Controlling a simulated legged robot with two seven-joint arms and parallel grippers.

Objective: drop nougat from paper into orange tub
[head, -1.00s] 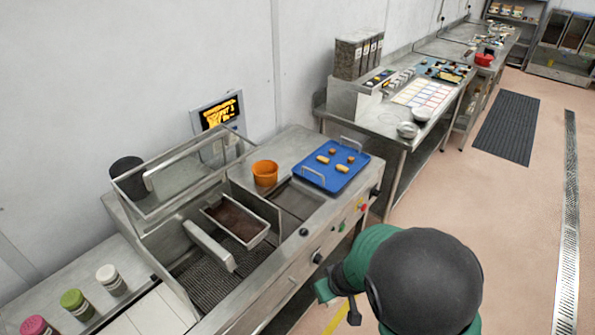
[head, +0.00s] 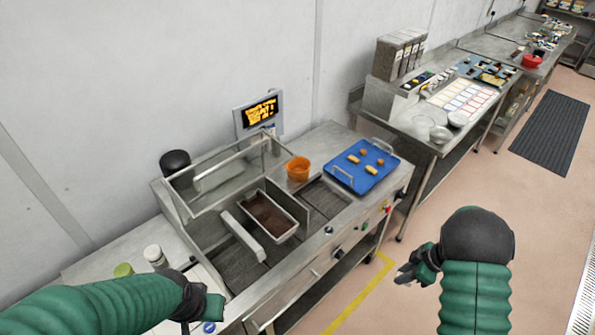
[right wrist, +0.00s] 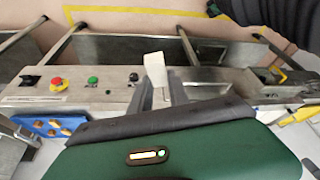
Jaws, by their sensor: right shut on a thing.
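The orange tub (head: 298,168) stands upright on the steel machine top, left of the blue tray. My right gripper (head: 404,275) is in front of the machine, well short of the tub and over the floor. It is shut on a small off-white block, seen between the fingers in the right wrist view (right wrist: 155,68); this looks like the nougat. The block is too small to make out in the head view. No paper shows at the gripper. My left gripper (head: 203,308) is at the lower left above the machine's near end; its fingers are mostly hidden.
The blue tray (head: 340,179) holds several small pieces. A steel pan of brown mass (head: 269,216) sits in front of the tub. A clear guard (head: 225,178) and a screen (head: 258,114) stand behind. A sheet of pale squares (head: 463,103) lies on the far table.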

